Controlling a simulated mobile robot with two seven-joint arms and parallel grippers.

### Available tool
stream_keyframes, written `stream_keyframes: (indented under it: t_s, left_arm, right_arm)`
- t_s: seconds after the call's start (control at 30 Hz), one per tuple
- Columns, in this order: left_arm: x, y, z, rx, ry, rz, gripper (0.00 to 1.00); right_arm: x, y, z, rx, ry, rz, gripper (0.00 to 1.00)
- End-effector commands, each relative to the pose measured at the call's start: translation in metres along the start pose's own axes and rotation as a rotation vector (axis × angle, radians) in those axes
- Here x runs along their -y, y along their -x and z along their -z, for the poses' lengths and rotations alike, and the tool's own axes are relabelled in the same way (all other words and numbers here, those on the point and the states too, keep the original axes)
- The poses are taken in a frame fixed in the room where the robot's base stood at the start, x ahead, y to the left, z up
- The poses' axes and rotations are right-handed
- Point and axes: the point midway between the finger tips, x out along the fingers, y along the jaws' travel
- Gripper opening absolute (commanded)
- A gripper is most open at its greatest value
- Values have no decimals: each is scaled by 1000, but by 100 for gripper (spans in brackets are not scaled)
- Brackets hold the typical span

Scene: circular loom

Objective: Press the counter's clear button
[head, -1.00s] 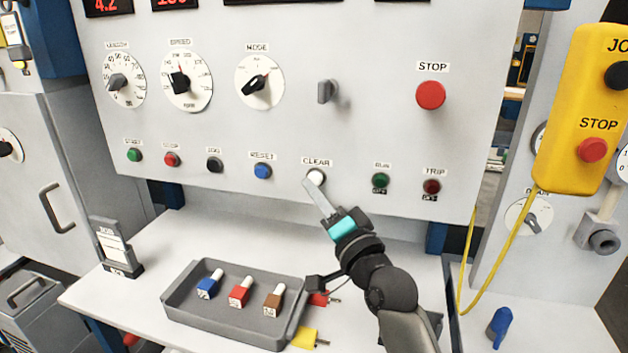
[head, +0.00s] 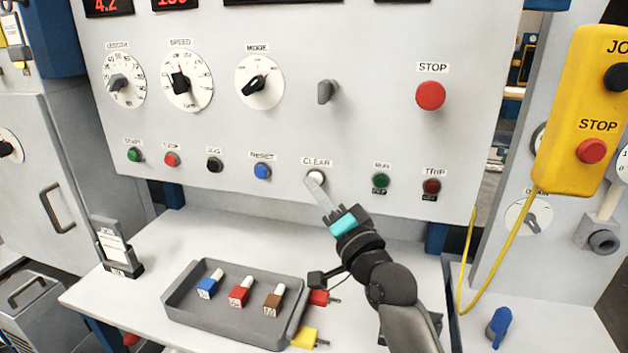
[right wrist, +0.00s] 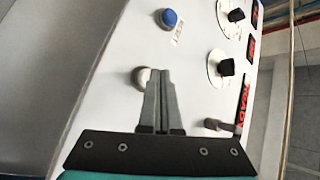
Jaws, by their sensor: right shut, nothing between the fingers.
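The white clear button (head: 315,177) sits under its CLEAR label on the grey panel (head: 400,130), between the blue reset button and the green run button. My right gripper (head: 312,185) is shut and empty, with its fingertips at the lower edge of the white button in the head view. In the right wrist view the shut fingers (right wrist: 160,75) partly cover the white button (right wrist: 143,77). I cannot tell whether the tips touch it. My left gripper is not in view.
The blue reset button (head: 263,171) is left of the clear button; the green run button (head: 380,181) is right of it. A red STOP button (head: 430,95) is higher up. Below, a grey tray (head: 185,312) with coloured pieces stands on the white shelf (head: 120,293).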

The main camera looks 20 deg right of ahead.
Motion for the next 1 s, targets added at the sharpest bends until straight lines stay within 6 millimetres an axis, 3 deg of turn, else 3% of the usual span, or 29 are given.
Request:
stream_keyframes:
  t_s: [1.0]
  left_arm:
    - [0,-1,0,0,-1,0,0]
  right_arm:
    - [-5,-7,5,-1,0,0,0]
